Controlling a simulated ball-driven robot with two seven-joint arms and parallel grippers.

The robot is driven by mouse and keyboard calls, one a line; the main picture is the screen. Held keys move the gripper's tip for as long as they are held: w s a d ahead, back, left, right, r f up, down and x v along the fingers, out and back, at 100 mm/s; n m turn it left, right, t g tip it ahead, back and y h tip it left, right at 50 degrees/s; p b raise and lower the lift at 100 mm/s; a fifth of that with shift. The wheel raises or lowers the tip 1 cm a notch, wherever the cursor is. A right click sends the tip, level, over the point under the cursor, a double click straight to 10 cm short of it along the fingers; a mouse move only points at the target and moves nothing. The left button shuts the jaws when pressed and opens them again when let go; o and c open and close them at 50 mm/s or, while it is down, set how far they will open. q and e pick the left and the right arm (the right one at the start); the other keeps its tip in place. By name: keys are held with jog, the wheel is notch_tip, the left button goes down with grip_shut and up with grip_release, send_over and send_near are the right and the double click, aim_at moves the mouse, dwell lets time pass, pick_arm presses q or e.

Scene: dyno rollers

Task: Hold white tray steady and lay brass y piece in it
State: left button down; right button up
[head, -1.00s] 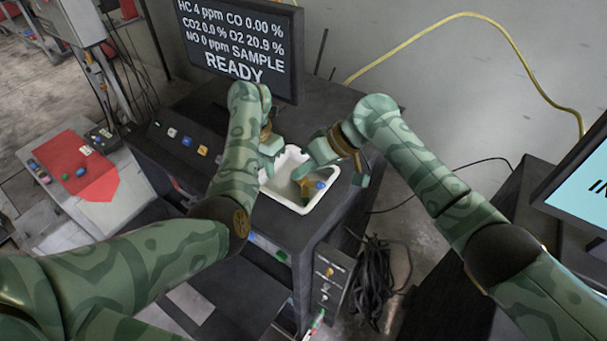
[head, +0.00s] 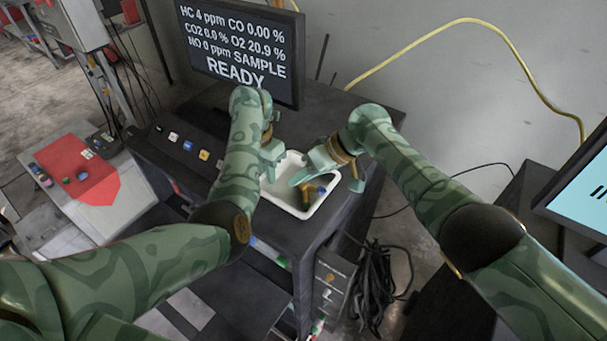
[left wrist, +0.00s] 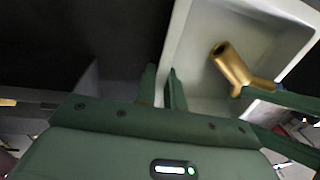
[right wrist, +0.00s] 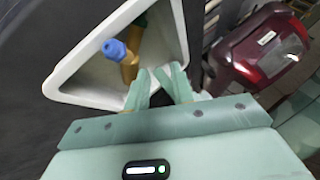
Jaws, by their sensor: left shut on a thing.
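The white tray (head: 328,205) sits on the dark bench top. My left gripper (left wrist: 162,88) is shut on its wall; the fingers also show in the head view (head: 272,152). The brass y piece (head: 307,197) is inside the tray, with a blue end; it also shows in the left wrist view (left wrist: 232,67) and right wrist view (right wrist: 130,68). My right gripper (head: 331,184) is open, one finger over the tray beside the brass piece, the other beyond the rim. Whether that finger touches the piece is unclear. It partly covers the piece in the left wrist view.
A monitor (head: 240,50) stands behind the tray. A grey side table with a red mat (head: 75,165) stands at the left. Black cables (head: 375,285) hang right of the bench.

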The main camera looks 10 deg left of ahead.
jog(key=v, duration=1.2)
pick_arm(q)
jog(key=c, duration=1.4)
grip_release()
